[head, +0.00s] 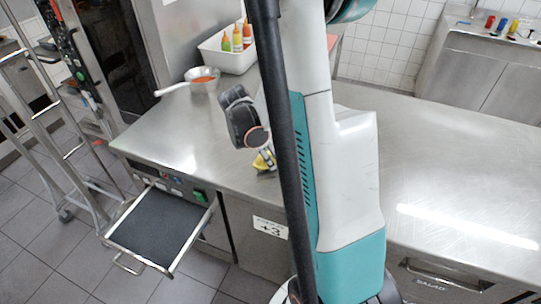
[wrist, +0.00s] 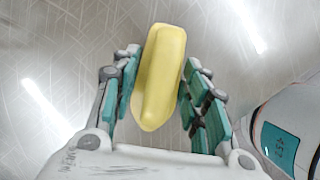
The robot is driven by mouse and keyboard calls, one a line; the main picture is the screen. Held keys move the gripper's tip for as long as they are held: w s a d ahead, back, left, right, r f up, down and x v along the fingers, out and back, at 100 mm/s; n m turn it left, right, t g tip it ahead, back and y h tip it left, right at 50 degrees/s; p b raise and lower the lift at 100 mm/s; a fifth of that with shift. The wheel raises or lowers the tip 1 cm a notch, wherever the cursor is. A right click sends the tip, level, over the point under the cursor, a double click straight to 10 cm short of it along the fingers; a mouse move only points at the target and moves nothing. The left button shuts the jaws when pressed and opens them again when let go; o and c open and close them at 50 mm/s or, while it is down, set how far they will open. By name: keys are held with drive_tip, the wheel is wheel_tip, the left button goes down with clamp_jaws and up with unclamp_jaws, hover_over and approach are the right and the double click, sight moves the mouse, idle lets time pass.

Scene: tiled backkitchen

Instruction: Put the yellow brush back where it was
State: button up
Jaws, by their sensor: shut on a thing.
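The yellow brush (wrist: 160,75) is between the two fingers of my gripper (wrist: 155,95) in the wrist view. My gripper is shut on it, with teal pads at its left and right sides. In the head view the brush (head: 262,161) shows as a small yellow patch just below my wrist, near the front edge of the steel counter (head: 430,150). My arm hides part of the gripper there. I cannot tell whether the brush touches the counter.
A pan with red contents (head: 203,80) and a white bin of bottles (head: 228,58) stand at the back left of the counter. An open drawer with a dark mat (head: 158,228) juts out at front left. A metal rack (head: 50,130) stands farther left. The counter's right side is clear.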

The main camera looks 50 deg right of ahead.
drive_tip(key=shift+f, duration=0.15)
drive_tip(key=o, duration=1.1)
drive_tip(key=p+v, duration=0.3)
drive_tip(key=v, duration=0.9)
drive_tip(key=shift+r, duration=0.2)
